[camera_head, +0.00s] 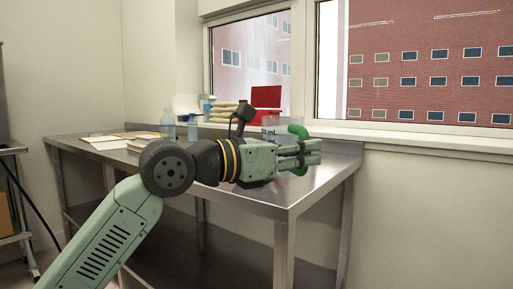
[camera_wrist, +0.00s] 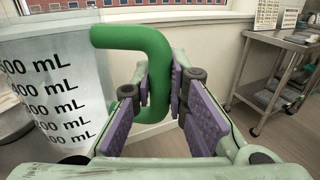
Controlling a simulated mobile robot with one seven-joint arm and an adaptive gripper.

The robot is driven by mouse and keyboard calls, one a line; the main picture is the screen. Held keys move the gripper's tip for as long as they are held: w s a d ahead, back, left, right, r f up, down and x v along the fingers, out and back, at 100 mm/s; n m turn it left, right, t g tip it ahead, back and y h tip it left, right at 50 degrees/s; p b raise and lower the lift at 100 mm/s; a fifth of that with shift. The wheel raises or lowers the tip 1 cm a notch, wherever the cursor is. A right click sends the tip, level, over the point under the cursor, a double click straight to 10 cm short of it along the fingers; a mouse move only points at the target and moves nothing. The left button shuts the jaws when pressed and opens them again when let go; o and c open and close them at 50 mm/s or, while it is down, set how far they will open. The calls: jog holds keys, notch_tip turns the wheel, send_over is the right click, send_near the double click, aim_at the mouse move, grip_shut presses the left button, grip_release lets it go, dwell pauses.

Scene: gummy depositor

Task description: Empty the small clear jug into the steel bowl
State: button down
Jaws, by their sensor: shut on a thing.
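The clear jug (camera_head: 270,124) has black mL marks and a green handle (camera_head: 299,131). It looks upright, above or on the right part of the steel table, partly behind my gripper (camera_head: 312,153); its base is hidden there. In the wrist view the jug (camera_wrist: 52,88) fills the left side, and its green handle (camera_wrist: 130,38) runs down between the purple finger pads of my gripper (camera_wrist: 160,88). My gripper is shut on this handle. What the jug holds is not clear. A grey rounded shape at the left edge of the wrist view may be the steel bowl; I cannot tell.
The steel table (camera_head: 250,197) stands under the window. A bottle (camera_head: 167,124), papers (camera_head: 103,142) and a red box (camera_head: 266,97) are at the back and left. A wheeled steel cart (camera_wrist: 290,42) stands apart at the right of the wrist view, with open floor before it.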

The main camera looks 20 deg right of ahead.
jog(key=shift+s+a+f, duration=0.1)
jog(key=shift+s, duration=0.1)
jog(key=s+a+b, duration=0.2)
jog(key=s+b, duration=0.1)
jog(key=s, duration=0.4)
jog(key=shift+a, duration=0.15)
dwell(0.4)
